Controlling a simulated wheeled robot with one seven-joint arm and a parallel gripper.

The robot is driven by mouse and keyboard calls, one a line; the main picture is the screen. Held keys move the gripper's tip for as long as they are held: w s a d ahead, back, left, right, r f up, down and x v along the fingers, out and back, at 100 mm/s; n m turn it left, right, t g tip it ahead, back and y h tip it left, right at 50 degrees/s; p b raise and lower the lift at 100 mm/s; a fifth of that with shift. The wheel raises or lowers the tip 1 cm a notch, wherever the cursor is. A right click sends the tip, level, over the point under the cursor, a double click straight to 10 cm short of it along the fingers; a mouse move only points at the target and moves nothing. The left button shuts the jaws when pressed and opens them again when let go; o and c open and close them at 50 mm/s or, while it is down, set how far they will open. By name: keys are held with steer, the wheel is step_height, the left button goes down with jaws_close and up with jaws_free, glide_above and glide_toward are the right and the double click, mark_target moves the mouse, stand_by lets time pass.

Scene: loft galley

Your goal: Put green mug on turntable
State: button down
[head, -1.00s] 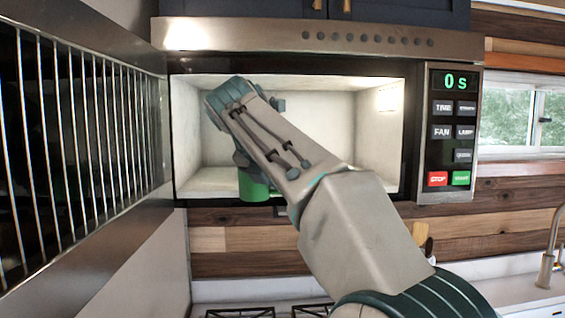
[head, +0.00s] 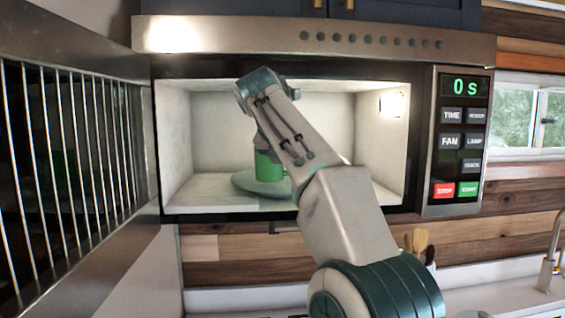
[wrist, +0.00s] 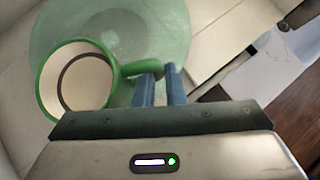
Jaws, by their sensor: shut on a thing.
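The green mug (head: 268,167) is inside the open microwave, over the left part of the round glass turntable (head: 243,184). In the wrist view the mug (wrist: 43,84) shows its pale, empty inside, and its handle points toward the fingers. My gripper (wrist: 160,82) is shut on the mug's handle, with blue fingers on either side of it. The turntable (wrist: 165,30) shows beneath the mug in the wrist view. I cannot tell whether the mug's base touches the glass. In the head view my arm hides the fingers and part of the mug.
The microwave cavity (head: 380,160) has free room at the right. Its open door (head: 70,150) stands at the left. The control panel (head: 462,140) reads 0 s. A counter with a tap (head: 548,262) and utensils (head: 418,240) is lower right.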

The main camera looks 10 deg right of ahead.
steer(key=shift+w+d+r+p, duration=0.1)
steer(key=shift+w+d+p, duration=0.3)
steer(key=shift+w+d, duration=0.45)
steer(key=shift+w+d+f+p, duration=0.1)
steer(key=shift+w+d+p, duration=0.35)
steer(key=shift+w, duration=0.65)
steer(key=shift+w+d+r+p, duration=0.1)
steer(key=shift+w+d+p, duration=0.25)
steer(key=shift+w+d, duration=0.55)
steer(key=shift+a+f, duration=0.25)
steer(key=shift+f, duration=0.5)
steer(key=shift+f, duration=0.2)
steer(key=c, duration=1.5)
jaws_free()
